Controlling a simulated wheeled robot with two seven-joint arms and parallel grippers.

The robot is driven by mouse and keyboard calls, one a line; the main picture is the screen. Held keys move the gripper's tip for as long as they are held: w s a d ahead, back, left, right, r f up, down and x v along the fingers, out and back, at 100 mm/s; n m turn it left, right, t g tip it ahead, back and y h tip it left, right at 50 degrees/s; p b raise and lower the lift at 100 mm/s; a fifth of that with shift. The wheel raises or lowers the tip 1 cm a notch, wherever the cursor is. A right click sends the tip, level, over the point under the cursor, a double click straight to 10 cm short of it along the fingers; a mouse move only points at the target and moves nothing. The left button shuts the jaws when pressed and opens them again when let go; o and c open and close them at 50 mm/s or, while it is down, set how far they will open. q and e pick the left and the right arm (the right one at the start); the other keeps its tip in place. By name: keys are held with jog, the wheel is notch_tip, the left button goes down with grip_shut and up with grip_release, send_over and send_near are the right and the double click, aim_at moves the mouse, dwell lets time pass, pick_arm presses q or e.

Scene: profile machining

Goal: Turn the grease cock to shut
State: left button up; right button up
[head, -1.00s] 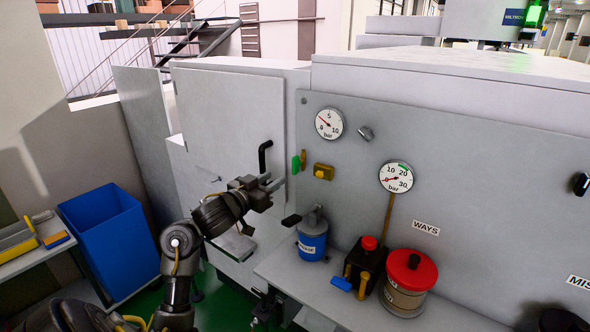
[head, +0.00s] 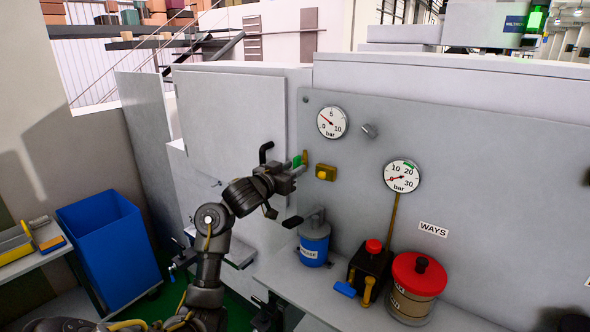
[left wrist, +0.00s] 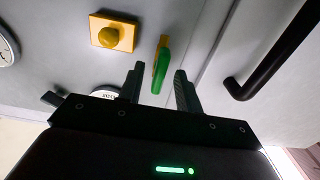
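A small cock with a green lever (head: 297,161) and a brass-coloured body sits at the left edge of the grey panel, apparently the grease cock. The green lever (left wrist: 161,72) also shows in the left wrist view, lying in line with the brass part, between and just beyond my fingertips. My left gripper (head: 299,171) is open right in front of it in the head view. In the left wrist view its two fingers (left wrist: 158,90) stand apart on either side of the lever, with no clear contact. My right gripper is not in view.
A yellow block with a round knob (head: 325,173) is close to the right of the cock. A black door handle (head: 265,153) is close to its left. Below stand a blue grease pot (head: 313,246), a black pump (head: 367,264) and a red-lidded can (head: 414,285) on a shelf.

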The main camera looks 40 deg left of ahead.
pick_arm(q)
jog(key=shift+c, duration=0.4)
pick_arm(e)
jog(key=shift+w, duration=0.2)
pick_arm(q)
grip_shut()
jog(key=m+b, duration=0.1)
jog(key=m, duration=0.1)
jog(key=shift+f+m, duration=0.15)
jog(key=shift+m, duration=0.15)
jog(key=shift+m+b, duration=0.5)
jog(key=shift+m, duration=0.5)
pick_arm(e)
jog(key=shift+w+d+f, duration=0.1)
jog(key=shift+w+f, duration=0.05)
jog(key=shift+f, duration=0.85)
